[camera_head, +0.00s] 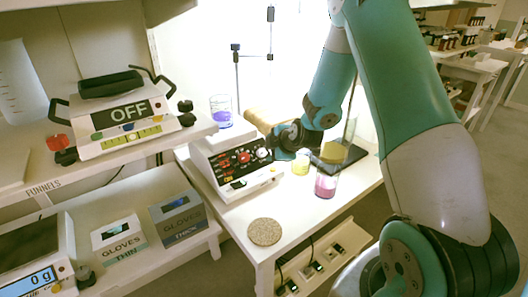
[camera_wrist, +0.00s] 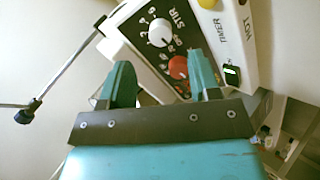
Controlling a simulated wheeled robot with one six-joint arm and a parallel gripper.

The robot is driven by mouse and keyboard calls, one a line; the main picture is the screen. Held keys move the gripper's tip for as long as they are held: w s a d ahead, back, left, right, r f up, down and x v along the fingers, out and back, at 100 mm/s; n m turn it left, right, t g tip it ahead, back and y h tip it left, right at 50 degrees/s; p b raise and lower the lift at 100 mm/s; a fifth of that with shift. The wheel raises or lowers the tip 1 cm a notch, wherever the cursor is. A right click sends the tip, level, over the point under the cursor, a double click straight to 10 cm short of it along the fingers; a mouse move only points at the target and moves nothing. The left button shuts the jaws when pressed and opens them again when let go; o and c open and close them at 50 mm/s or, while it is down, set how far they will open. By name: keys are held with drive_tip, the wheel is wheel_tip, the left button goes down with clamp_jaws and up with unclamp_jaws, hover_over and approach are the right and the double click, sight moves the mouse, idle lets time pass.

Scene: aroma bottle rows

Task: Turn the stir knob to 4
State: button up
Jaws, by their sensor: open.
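The stir knob is a white round knob (camera_wrist: 161,33) under the word STIR on a black panel, with numbers around it. It also shows in the head view (camera_head: 262,153) at the right of the white hot plate's (camera_head: 235,185) panel. Its pointer setting is too small to read. My gripper (camera_wrist: 160,75) is open and empty, its two teal fingers apart. The stir knob is beyond the fingertips, roughly in line with the gap, and not between them. A red knob (camera_wrist: 178,67) shows between the fingers, nearer the right one. In the head view my gripper (camera_head: 276,147) is close to the panel's right side.
A beaker of purple liquid (camera_head: 221,112) stands on the hot plate. Beakers with yellow (camera_head: 301,165) and pink liquid (camera_head: 326,186) stand right of it. A cork mat (camera_head: 264,232) lies in front. An OFF-labelled device (camera_head: 125,115) sits on the left shelf.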

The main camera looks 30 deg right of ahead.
sight(263, 152)
drive_tip(key=x, duration=0.6)
drive_tip(key=shift+w+f, duration=0.3)
drive_tip(key=c, duration=0.9)
